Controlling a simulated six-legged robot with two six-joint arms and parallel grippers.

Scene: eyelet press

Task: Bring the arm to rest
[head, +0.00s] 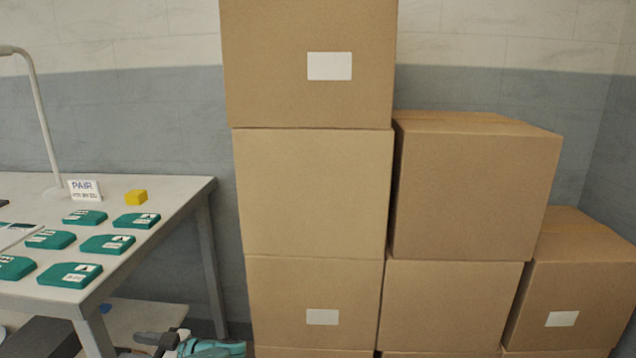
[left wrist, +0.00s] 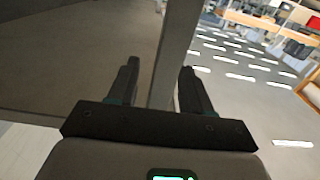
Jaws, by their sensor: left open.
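My left gripper (left wrist: 160,66) shows in the left wrist view. Its two dark fingers are spread apart. Nothing is held between them. A grey upright post (left wrist: 172,55) stands behind the gap between the fingers; I cannot tell how far away it is. In the head view a teal and grey jointed part shows at the bottom edge, below the table, but I cannot make out a gripper there. My right gripper is in neither view.
A table (head: 150,215) at the left holds several teal pieces (head: 107,244), a yellow block (head: 136,197), a PAIR sign (head: 84,190) and a lamp (head: 45,120). Stacked cardboard boxes (head: 312,190) fill the middle and right. Open floor (left wrist: 235,95) shows in the wrist view.

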